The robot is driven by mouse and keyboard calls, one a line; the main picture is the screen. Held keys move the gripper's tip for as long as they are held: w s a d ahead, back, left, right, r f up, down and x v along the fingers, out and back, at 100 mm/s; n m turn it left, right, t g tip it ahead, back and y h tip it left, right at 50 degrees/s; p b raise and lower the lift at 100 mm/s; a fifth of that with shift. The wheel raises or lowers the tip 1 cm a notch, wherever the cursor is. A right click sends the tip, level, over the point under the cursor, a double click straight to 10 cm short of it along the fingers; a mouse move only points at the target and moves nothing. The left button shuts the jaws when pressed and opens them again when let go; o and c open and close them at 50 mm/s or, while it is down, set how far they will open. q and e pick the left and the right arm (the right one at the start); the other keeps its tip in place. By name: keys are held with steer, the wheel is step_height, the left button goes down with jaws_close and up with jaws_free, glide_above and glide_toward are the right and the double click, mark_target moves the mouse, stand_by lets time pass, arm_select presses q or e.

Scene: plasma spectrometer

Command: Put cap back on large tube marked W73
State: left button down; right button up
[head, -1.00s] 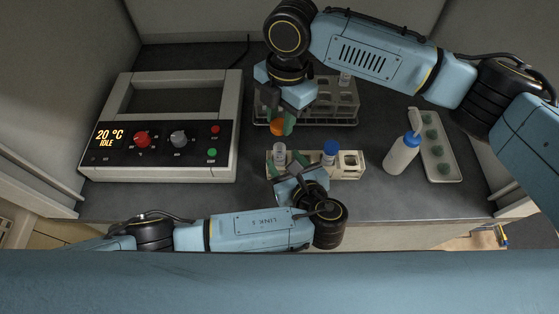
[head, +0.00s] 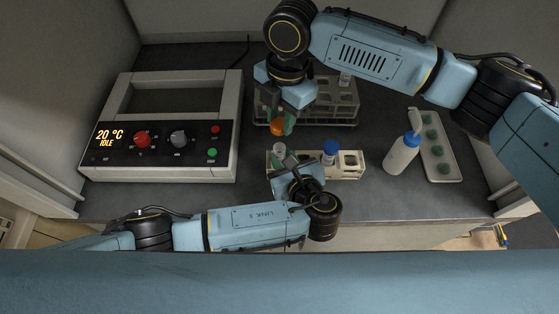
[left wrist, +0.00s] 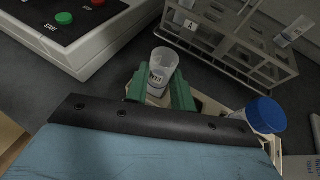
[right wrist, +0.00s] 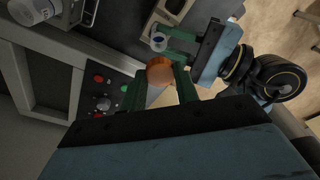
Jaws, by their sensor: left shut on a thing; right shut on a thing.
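An open, clear large tube (left wrist: 157,65) stands in the small pale rack (head: 350,164). Its label shows in the left wrist view, but I cannot read it fully. My left gripper (left wrist: 160,92) is shut around this tube, whose mouth is open and uncapped. In the head view the tube (head: 279,148) is just in front of the orange cap (head: 277,127). My right gripper (head: 280,117) is shut on that cap, held apart from the tube, above and slightly behind it. The cap also shows between the green fingers in the right wrist view (right wrist: 160,71).
A blue-capped tube (head: 330,152) stands in the same rack, right of the open tube. A grey rack (head: 345,105) is behind. A blue-topped bottle (head: 402,155) and a tray (head: 443,150) are at right. The spectrometer (head: 165,155) is at left.

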steer(key=shift+f, duration=2.45)
steer(key=shift+f, duration=0.1)
steer(key=shift+f, duration=0.8)
steer(key=shift+f, duration=0.55)
steer(key=m, duration=0.5)
steer(key=m+t, duration=0.1)
steer(key=m, duration=1.1)
steer(key=shift+s+t, duration=0.25)
steer(key=shift+t, duration=0.15)
